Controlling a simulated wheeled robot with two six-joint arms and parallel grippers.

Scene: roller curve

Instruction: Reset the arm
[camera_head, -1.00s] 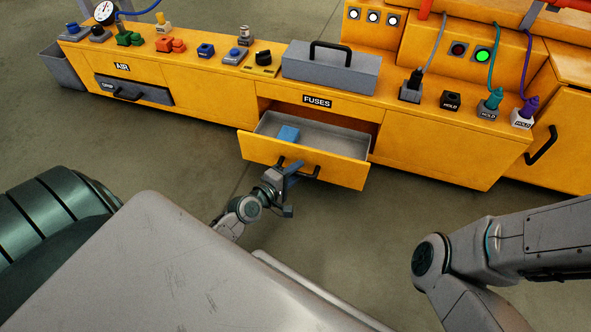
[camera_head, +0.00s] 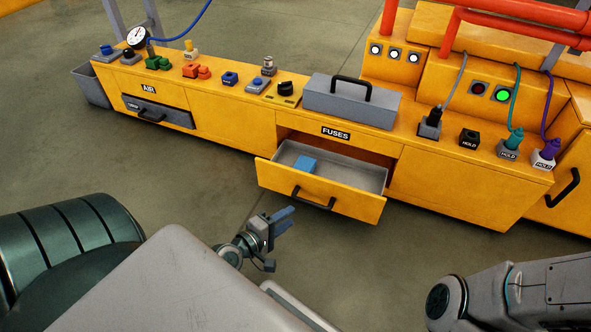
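My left gripper (camera_head: 288,217) shows low in the middle of the head view, in front of the open FUSES drawer (camera_head: 340,199). Its bluish fingers point up and to the right, apart from the dark drawer handle (camera_head: 313,199). I see nothing held, but the gap between the fingers is too small to judge. My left arm is partly hidden behind a grey surface in the foreground. My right arm shows at the lower right; its gripper is outside the picture.
A blue block (camera_head: 306,164) lies in the pulled-out drawer. The yellow bench carries a grey toolbox (camera_head: 350,103), several small switches and plugs with cables. The AIR drawer (camera_head: 158,112) is at the left. Bare floor lies in front of the bench.

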